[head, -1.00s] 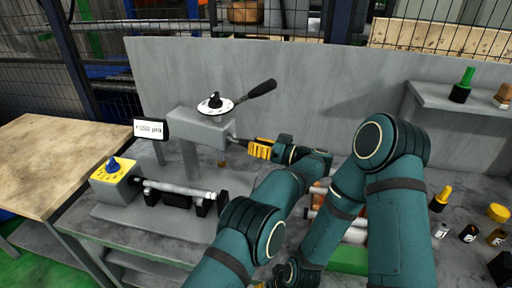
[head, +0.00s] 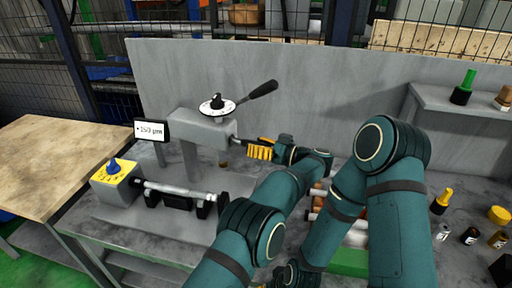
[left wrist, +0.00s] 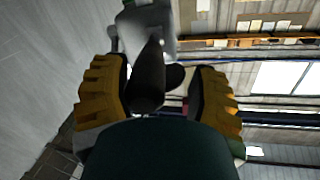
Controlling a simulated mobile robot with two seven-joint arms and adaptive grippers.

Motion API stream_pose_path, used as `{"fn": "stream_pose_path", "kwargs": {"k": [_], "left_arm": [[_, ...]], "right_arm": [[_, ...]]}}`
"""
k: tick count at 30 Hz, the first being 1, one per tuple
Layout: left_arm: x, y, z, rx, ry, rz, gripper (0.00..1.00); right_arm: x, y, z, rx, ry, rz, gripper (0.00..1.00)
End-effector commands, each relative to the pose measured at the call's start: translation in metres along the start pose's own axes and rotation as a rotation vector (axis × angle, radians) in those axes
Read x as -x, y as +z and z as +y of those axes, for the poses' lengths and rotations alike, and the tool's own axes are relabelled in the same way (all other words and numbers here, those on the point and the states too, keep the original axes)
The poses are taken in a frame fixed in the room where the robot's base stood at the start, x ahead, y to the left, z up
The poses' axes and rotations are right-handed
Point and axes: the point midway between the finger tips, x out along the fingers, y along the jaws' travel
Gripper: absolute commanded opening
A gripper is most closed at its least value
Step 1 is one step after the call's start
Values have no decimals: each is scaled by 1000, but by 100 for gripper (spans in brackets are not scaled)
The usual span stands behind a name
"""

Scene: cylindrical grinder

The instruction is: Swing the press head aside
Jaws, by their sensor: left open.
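The press head (head: 203,130) is a grey block on a grey column, carrying a white dial with a black knob and a dark lever (head: 262,90) rising to the right. My left gripper (head: 257,150) has yellow ribbed fingers and is at the right end of the head. In the left wrist view the fingers of the left gripper (left wrist: 158,92) are apart, with a dark handle (left wrist: 150,78) between them. The grey head (left wrist: 148,28) is just beyond. I cannot tell whether the fingers touch the handle. My right gripper cannot be made out.
Below the head, a shaft (head: 180,190) lies horizontally in the grinder fixture, beside a yellow-topped knob box (head: 115,178). A small display (head: 152,130) stands to the left. A grey panel (head: 330,85) closes the back. Bottles and a can stand at the right.

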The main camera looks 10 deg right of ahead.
Motion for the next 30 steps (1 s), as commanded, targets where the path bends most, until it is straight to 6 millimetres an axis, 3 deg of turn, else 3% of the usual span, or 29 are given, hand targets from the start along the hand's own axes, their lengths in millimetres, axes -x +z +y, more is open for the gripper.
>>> {"fn": "stream_pose_path", "kwargs": {"k": [9,15,30], "left_arm": [[-1,-58,-19,12,-3,3,58],[-1,-84,-28,10,-4,4,58],[-1,-92,-30,7,-4,4,58]], "right_arm": [[0,0,0,0,0,0,47],[0,0,0,0,0,0,47],[0,0,0,0,0,0,47]]}}
